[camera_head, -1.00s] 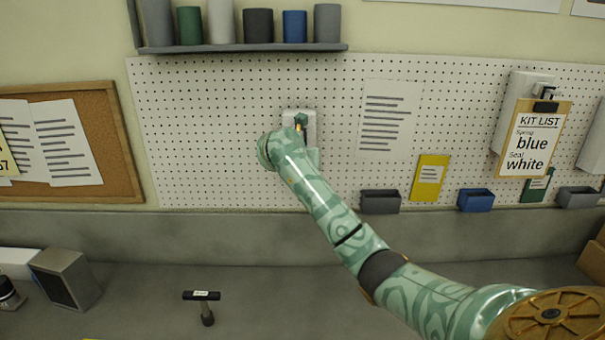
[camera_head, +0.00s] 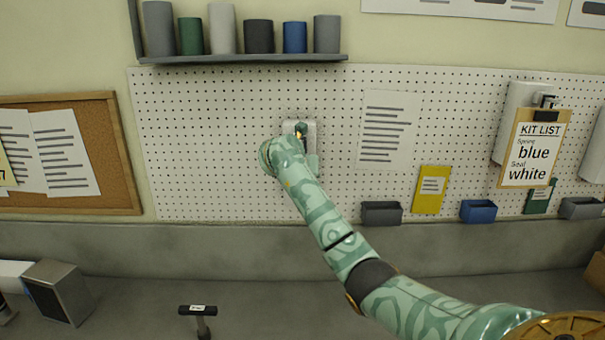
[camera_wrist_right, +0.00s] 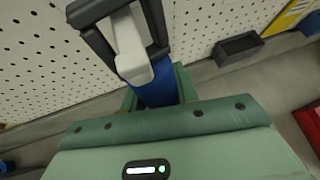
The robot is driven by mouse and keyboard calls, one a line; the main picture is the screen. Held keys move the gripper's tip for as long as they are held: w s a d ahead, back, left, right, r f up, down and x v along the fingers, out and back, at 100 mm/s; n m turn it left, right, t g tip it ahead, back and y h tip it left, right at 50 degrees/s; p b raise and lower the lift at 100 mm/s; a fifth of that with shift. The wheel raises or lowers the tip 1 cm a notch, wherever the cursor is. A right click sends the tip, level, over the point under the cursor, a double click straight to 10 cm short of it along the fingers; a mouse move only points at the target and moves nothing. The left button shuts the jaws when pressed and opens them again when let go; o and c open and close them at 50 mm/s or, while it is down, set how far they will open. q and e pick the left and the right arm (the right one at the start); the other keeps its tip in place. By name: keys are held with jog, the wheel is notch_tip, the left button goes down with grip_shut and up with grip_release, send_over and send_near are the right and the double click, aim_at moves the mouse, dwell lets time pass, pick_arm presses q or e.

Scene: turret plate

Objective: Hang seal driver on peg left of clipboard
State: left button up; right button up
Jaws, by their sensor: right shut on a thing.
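My right gripper (camera_head: 298,140) is at the pegboard, left of the clipboard (camera_head: 534,148), in front of a small light plate (camera_head: 312,135). In the right wrist view its green fingers (camera_wrist_right: 158,92) are shut on the blue handle of a tool, which I take for the seal driver (camera_wrist_right: 155,90). A dark grey loop (camera_wrist_right: 92,12) is at the tool's far end. A white hooked piece, probably the peg (camera_wrist_right: 130,45), shows within the loop's opening. Whether the loop rests on it I cannot tell. My left gripper is not in view.
A shelf (camera_head: 240,59) with several cups runs above. Small bins (camera_head: 381,213) and a yellow card (camera_head: 431,190) are on the pegboard at right. A black T-shaped tool (camera_head: 198,311) stands on the counter (camera_head: 270,300). A cork board (camera_head: 105,150) is at left.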

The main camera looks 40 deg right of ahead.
jog(key=o, duration=1.2)
jog(key=p+v, duration=0.1)
jog(key=v, duration=1.5)
jog(key=shift+r+p, duration=0.25)
jog(key=shift+p, duration=0.15)
jog(key=shift+s+a+f, duration=0.1)
jog(key=shift+a, duration=0.05)
